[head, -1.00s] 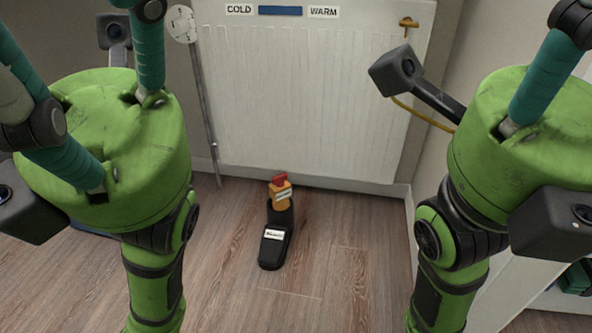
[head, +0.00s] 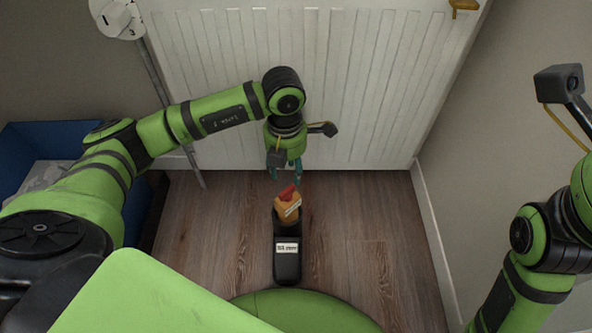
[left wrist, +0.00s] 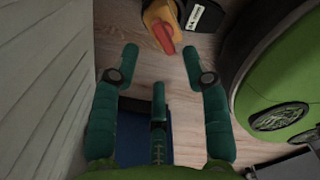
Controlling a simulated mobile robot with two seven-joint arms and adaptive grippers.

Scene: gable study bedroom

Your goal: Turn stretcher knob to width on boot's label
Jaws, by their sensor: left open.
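A black boot (head: 287,262) stands on the floor with a white label (head: 287,248) on its toe part. The label's print is too small to read. An orange stretcher (head: 288,211) sits in the boot's top, with a red knob (head: 287,192) on it. My left gripper (head: 286,178) hangs just above and behind the red knob, open and empty. In the left wrist view the open fingers (left wrist: 161,62) point toward the red knob (left wrist: 164,37), which lies beyond the fingertips and apart from them. My right arm is at the right edge; its fingers are out of view.
A blue bin (head: 30,140) stands at the left. Wood floor (head: 370,215) is clear to the boot's right.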

